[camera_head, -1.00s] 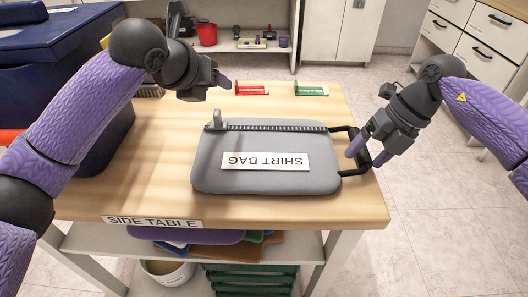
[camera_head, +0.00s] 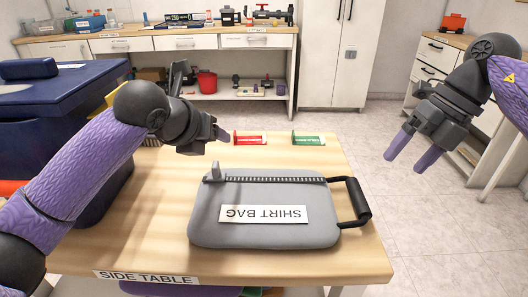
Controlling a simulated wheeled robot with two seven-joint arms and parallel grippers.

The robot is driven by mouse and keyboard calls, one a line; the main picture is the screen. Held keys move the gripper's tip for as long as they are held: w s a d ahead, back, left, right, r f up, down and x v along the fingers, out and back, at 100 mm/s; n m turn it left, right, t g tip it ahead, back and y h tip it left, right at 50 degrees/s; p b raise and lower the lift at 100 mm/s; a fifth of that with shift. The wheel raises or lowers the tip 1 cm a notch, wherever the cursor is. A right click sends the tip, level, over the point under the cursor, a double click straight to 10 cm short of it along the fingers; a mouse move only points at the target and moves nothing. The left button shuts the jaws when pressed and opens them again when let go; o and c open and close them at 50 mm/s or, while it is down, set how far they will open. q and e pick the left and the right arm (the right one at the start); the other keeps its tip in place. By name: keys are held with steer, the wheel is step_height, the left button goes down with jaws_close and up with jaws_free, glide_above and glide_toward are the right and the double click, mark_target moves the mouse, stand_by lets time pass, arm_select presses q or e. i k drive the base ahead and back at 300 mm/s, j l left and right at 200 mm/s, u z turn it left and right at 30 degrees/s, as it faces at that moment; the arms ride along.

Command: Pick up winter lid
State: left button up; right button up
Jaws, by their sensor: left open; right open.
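I cannot make out anything marked as a winter lid. My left gripper (camera_head: 212,138) is open and empty, above the back left part of the side table (camera_head: 290,264). My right gripper (camera_head: 412,152) is open and empty, in the air off the table's right side, clear of the bag. A grey bag labelled SHIRT BAG (camera_head: 210,222) lies flat on the table, its label upside down to me and its black handle (camera_head: 357,199) at the right.
Red (camera_head: 250,139) and green (camera_head: 308,140) holders stand at the table's back edge. A big dark blue container (camera_head: 60,110) is at left. Behind, a workbench (camera_head: 150,43) carries tools, with a red bucket (camera_head: 206,83) below. Floor (camera_head: 440,230) to the right is clear.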

mark_target(32, 87)
steer(key=k+j, duration=0.3)
steer(key=k, duration=0.15)
steer(key=k+j, duration=0.3)
steer(key=k, duration=0.15)
